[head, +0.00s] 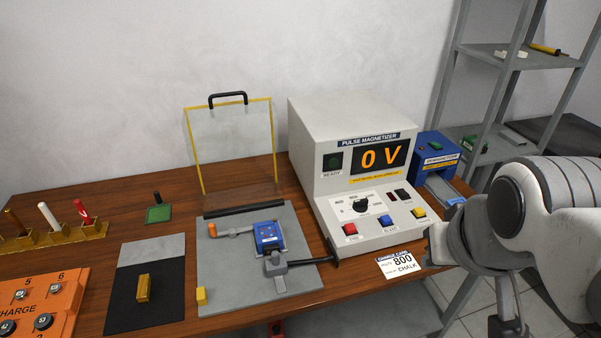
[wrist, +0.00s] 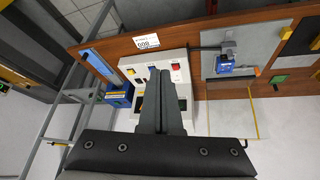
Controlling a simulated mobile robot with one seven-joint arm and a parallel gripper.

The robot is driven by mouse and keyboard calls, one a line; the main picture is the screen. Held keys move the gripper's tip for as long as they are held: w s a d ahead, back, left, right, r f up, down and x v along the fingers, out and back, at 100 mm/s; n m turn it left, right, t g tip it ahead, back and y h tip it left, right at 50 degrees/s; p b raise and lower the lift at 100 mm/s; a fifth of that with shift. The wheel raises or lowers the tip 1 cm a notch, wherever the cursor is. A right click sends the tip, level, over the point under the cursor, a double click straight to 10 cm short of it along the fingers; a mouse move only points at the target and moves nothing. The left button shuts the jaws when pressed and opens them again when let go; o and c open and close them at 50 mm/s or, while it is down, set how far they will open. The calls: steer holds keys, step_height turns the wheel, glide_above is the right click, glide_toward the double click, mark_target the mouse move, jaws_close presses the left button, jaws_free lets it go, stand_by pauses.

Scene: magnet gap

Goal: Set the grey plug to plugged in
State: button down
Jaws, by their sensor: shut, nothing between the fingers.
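The grey plug (head: 276,268) appears to be the dark grey block at the front of the blue fixture (head: 268,237), with a black cable running right toward the magnetizer. It also shows in the wrist view (wrist: 229,47), above the blue fixture (wrist: 228,66). I cannot tell whether it is seated in a socket. My gripper (wrist: 159,70) is shut and empty, with its fingers over the magnetizer panel in the wrist view. In the head view my gripper (head: 436,245) is at the right, beside the magnetizer's front corner and well away from the plug.
The pulse magnetizer (head: 345,120) reads 0 V and stands right of the grey plate (head: 228,278). A raised clear guard (head: 232,150) with a yellow frame stands behind the plate. A blue demagnetizer (head: 433,148) and a metal shelf are at right. A brass block (head: 144,288) lies left.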

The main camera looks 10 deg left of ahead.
steer(key=w+a+f+n+t+b, duration=0.1)
steer(key=w+a+f+n+t, duration=0.15)
steer(key=w+n, duration=0.35)
steer(key=w+a+f+n+t+b, duration=0.1)
steer(key=w+f+n, duration=0.25)
steer(key=w, duration=0.35)
steer(key=s+a+f+n+g+y, duration=0.2)
steer(key=a+f+n+y, duration=0.1)
steer(key=a+f, duration=0.3)
steer(key=s+a+f+n+g+y, duration=0.2)
steer(key=a+f+n, duration=0.4)
steer(key=a, duration=0.3)
steer(key=shift+a+f+g+y+b, duration=0.2)
steer(key=shift+f+g+y+b, duration=0.2)
steer(key=shift+y, duration=0.2)
steer(key=shift+w+f+n, duration=0.1)
steer(key=shift+w+n, duration=0.05)
steer(key=shift+n, duration=0.1)
